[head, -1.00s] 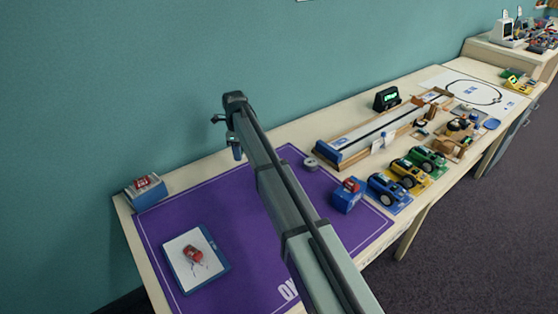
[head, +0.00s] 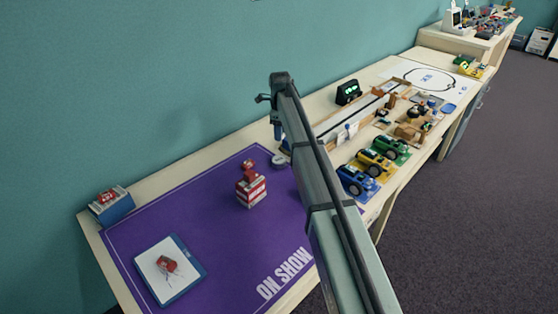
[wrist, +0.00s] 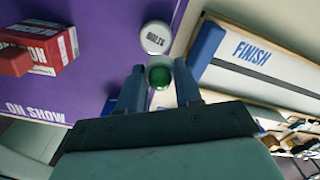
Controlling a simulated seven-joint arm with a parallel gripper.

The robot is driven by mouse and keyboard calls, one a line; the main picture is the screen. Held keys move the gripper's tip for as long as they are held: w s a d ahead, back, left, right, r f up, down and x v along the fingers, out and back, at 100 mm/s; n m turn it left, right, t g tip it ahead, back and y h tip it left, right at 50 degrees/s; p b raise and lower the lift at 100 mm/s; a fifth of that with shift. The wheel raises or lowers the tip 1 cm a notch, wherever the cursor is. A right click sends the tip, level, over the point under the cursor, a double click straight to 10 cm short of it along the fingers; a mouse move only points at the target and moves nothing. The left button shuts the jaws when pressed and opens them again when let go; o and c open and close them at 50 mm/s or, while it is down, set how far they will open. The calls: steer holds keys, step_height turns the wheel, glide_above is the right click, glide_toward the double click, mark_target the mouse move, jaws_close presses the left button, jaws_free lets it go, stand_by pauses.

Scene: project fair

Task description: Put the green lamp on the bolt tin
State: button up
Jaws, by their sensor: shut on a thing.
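My gripper (wrist: 159,88) is shut on the green lamp (wrist: 160,77), whose round green top shows between the two blue-grey fingers in the wrist view. The bolt tin (wrist: 155,37), a round pale tin with dark lettering, lies just beyond the fingertips in the wrist view. The lamp and tin nearly meet in that picture; I cannot tell how high the lamp is above the tin. In the head view the tin (head: 278,161) sits at the purple mat's far right edge, below my gripper (head: 277,134). The lamp cannot be made out in the head view.
A red and white box (head: 251,192) with a red figure on it stands on the purple mat (head: 190,225), left of the tin. A track (head: 345,122) with a blue end lies right of the tin. Toy cars (head: 373,163) stand nearer the front edge. My arm hides part of the table.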

mark_target(279, 159)
steer(key=n, duration=0.3)
steer(key=shift+s+a, duration=0.1)
steer(key=shift+s, duration=0.15)
steer(key=shift+f, duration=5)
steer(key=shift+f, duration=0.15)
steer(key=o, duration=1)
step_height(279, 159, up, 12)
steer(key=shift+r, duration=0.15)
